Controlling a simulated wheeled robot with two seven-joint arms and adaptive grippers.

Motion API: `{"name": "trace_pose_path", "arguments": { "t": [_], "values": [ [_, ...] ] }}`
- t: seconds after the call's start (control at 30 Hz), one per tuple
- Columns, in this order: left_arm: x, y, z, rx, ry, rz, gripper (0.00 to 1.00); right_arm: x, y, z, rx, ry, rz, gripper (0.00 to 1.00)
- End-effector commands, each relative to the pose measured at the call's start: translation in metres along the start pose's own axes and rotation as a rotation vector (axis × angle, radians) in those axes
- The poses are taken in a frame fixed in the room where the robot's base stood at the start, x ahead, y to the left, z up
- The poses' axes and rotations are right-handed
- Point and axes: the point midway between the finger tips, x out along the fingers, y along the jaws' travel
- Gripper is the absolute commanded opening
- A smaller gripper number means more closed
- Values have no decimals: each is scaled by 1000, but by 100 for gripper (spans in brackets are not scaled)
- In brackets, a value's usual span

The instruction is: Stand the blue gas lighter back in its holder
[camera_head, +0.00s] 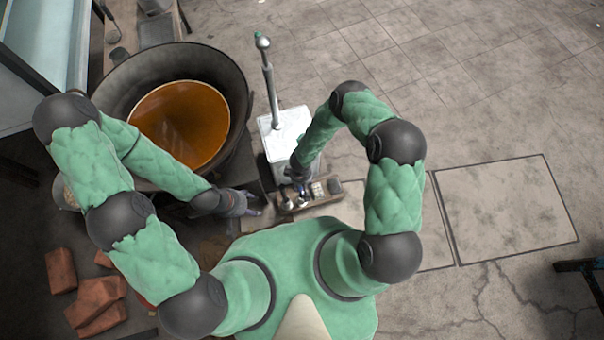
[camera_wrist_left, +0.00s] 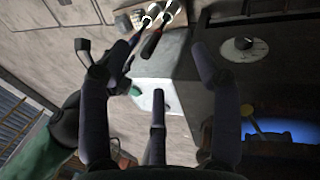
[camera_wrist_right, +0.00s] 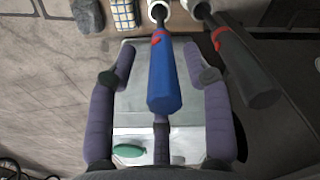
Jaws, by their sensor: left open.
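The blue gas lighter (camera_wrist_right: 164,78), with a red trigger, lies between the spread fingers of my right gripper (camera_wrist_right: 162,88) in the right wrist view. Its far end meets a white ring-shaped holder (camera_wrist_right: 158,9); I cannot tell how deep it sits. My right gripper also shows in the head view (camera_head: 297,174), over the wooden tray (camera_head: 327,191). The fingers appear open, with gaps beside the lighter. My left gripper (camera_head: 245,203) is open and empty, left of the tray; its fingers frame the left wrist view (camera_wrist_left: 155,85).
A black lighter (camera_wrist_right: 247,68) with a red trigger stands in a second white holder, close right of the blue one. A white box (camera_head: 284,137) and a large pan (camera_head: 236,85) stand beyond.

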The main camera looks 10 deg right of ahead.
Motion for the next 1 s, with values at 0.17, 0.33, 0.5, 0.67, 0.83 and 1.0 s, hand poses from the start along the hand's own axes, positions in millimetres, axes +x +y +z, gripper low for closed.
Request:
{"name": "trace_pose_path", "arguments": {
  "t": [0.17, 0.33, 0.5, 0.67, 0.83, 1.0],
  "values": [
    [0, 0, 0, 0, 0, 0, 64, 0, 0, 0, 0, 0, 0, 50],
    [0, -6, -1, -1, -1, 10, 64, -6, 0, -1, 0, 1, 1, 50],
    [0, -6, -1, -1, -2, 10, 64, -25, 1, -1, 0, 3, 2, 50],
    [0, -5, -1, 0, -2, 9, 64, -48, 0, 0, 0, 2, 1, 50],
    [0, -5, -1, 0, -2, 9, 64, -75, 1, -1, 1, 3, 1, 50],
    [0, -5, -1, 0, -2, 9, 64, -99, 1, 0, 0, 2, 0, 50]
  ]
}}
